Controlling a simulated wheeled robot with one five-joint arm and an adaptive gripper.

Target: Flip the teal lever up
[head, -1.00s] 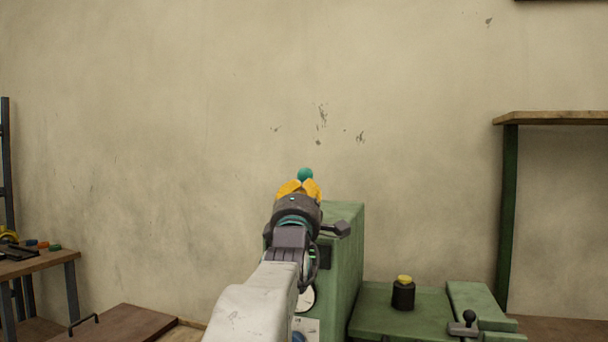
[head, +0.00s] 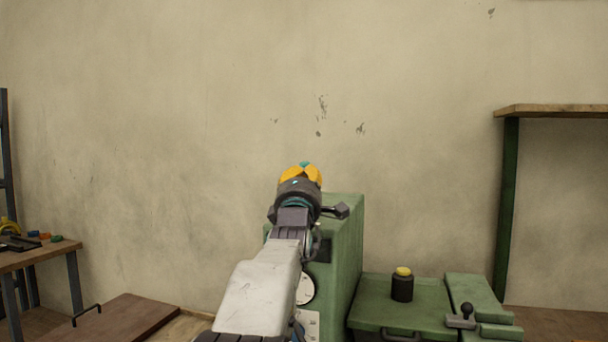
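The teal lever shows only as a small piece of its round teal knob (head: 304,164), just above the yellow fingertips of my gripper (head: 301,174). The rest of the knob and the lever's shaft are hidden behind my gripper. My gripper is above the top of the green machine (head: 343,225) in the picture, its fingers pointing away from me toward the knob. I cannot tell whether the fingers touch the knob or how far apart they are.
A dark handle or knob (head: 341,210) sticks out right of my gripper. A black button with a yellow top (head: 402,287) and a small ball-topped lever (head: 466,313) are at lower right. A wooden bench (head: 42,255) stands at left, and a beige wall (head: 180,120) behind.

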